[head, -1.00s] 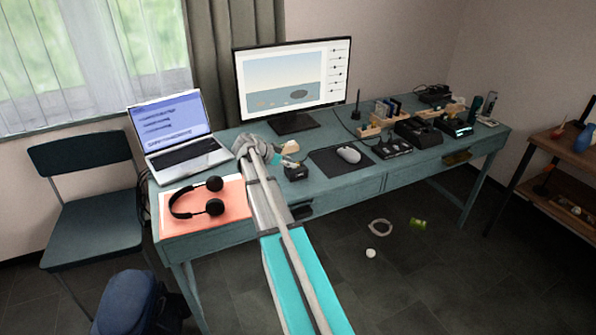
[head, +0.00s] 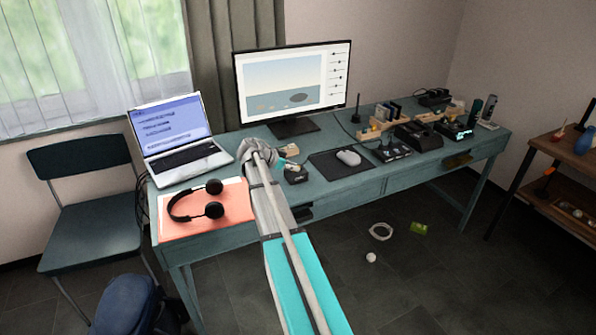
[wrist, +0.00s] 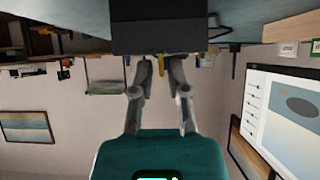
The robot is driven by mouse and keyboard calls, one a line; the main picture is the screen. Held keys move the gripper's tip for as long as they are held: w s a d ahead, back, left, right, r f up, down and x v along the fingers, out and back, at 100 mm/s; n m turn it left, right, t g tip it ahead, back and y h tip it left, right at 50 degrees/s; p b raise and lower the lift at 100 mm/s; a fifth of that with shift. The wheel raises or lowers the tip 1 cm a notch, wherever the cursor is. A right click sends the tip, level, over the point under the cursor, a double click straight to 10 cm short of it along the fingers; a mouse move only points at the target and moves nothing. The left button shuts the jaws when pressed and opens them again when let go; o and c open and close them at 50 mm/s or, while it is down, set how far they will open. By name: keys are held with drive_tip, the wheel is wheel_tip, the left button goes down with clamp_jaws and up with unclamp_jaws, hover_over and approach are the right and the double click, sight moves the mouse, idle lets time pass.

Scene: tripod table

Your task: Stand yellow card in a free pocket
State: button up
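My gripper (wrist: 160,68) shows in the wrist view with a gap between its two fingers. A small yellow strip (wrist: 158,63) shows in that gap, below a dark block; whether it is the yellow card, and whether the fingers touch it, I cannot tell. In the head view my arm hides most of the gripper, which is over the desk near a small black box (head: 296,174). A wooden holder (head: 369,132) at the back right of the desk has several upright dark and pale cards (head: 391,109) in it. Its free pockets are too small to tell.
The desk (head: 345,189) carries a laptop (head: 180,142), headphones (head: 214,209), a monitor (head: 292,85), a mouse (head: 348,158) and black devices (head: 419,134) at the right.

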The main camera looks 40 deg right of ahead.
clamp_jaws()
drive_tip(key=shift+r, duration=0.15)
wheel_tip(320, 180, up, 3)
drive_tip(key=p, duration=0.3)
drive_tip(key=s+d+r+p, duration=0.4)
drive_tip(key=s+r+p, duration=0.5)
drive_tip(key=s, duration=0.4)
drive_tip(key=shift+s+d+r+p, duration=0.15)
drive_tip(key=shift+r+p, duration=0.2)
drive_tip(key=shift+p, duration=0.15)
